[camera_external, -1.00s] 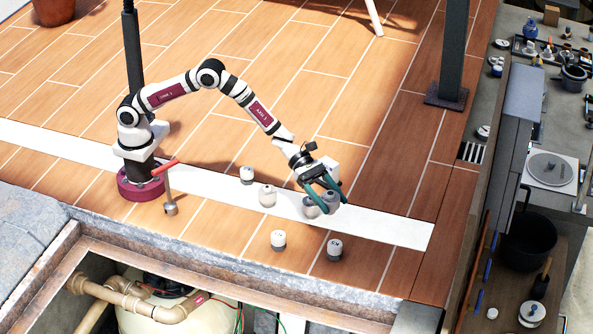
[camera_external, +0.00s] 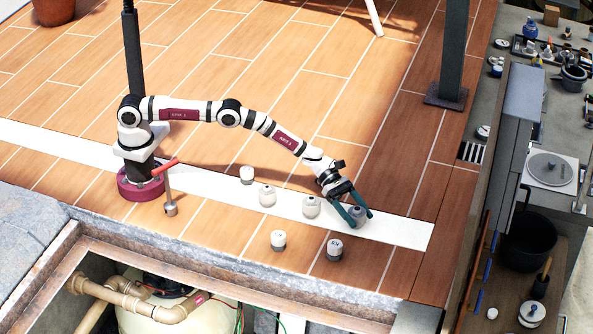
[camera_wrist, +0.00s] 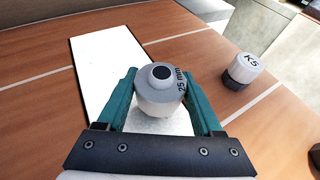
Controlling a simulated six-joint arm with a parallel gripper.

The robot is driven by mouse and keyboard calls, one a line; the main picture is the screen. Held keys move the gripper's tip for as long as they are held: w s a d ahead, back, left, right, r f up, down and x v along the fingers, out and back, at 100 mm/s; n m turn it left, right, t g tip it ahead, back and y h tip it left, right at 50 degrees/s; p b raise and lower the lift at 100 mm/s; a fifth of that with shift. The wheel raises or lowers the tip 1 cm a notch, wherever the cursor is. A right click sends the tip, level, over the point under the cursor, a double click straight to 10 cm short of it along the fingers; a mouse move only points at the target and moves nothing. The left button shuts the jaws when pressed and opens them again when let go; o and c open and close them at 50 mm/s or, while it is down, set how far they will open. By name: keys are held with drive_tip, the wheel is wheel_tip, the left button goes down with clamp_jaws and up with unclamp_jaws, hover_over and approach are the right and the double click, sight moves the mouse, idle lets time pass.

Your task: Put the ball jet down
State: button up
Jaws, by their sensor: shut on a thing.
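My gripper (camera_external: 357,217) is shut on the ball jet (camera_wrist: 160,88), a rounded white-and-grey fitting with a dark hole in its top and "25 mm" on its rim. In the wrist view it sits upright between the green fingers of my gripper (camera_wrist: 163,98). In the external view the ball jet (camera_external: 357,213) is low over the right part of the white strip (camera_external: 405,232), partly hidden by the fingers. I cannot tell whether its underside touches the strip.
Similar pale fittings stand to the left on the strip (camera_external: 311,206) (camera_external: 267,196) (camera_external: 247,175). Two dark-based ones stand on the planks in front (camera_external: 278,240) (camera_external: 334,249); one marked K5 (camera_wrist: 243,66) shows in the wrist view. The strip's right end is clear. The open pit's edge (camera_external: 250,262) runs along the front.

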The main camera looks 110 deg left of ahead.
drive_tip(key=o, duration=1.3)
drive_tip(key=shift+f, duration=0.1)
drive_tip(key=shift+o, duration=0.2)
